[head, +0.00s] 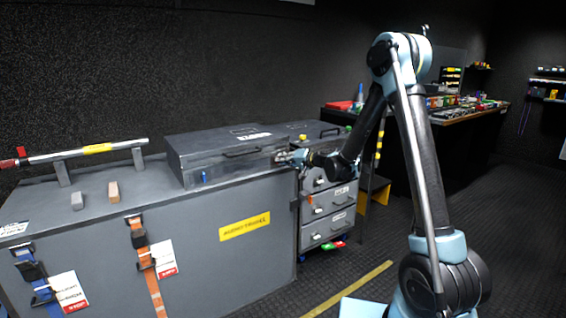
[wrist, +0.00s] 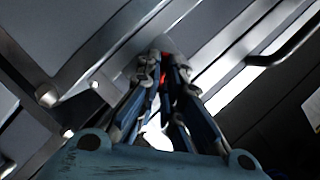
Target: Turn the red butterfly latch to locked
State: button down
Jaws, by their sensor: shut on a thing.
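The red butterfly latch (wrist: 164,58) shows only as a small red patch between my fingertips in the wrist view. The fingers hide most of it, so I cannot tell its angle. My gripper (wrist: 162,75) is shut on it, against the front of a grey metal case. In the head view my gripper (head: 284,157) reaches in from the right to the right front of the grey flat case (head: 215,142). The latch itself is hidden there behind the gripper.
The case sits on a large grey trunk (head: 235,262) with orange and blue straps. A blue latch (head: 204,177) is at the case's left front. A drawer unit (head: 328,214) stands right of the trunk. A dark handle (wrist: 295,35) is near my gripper. Open floor lies in front.

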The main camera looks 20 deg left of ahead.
jog(key=shift+w+f+m+y, duration=0.2)
jog(key=shift+m+y, duration=0.55)
jog(key=shift+m, duration=0.75)
jog(key=shift+w+f+m+y, duration=0.15)
jog(key=shift+m+y, duration=0.6)
jog(key=shift+m, duration=0.75)
jog(key=shift+s+a, duration=0.1)
jog(key=c, duration=1.8)
grip_release()
jog(key=shift+o, duration=0.2)
jog(key=v, duration=1.2)
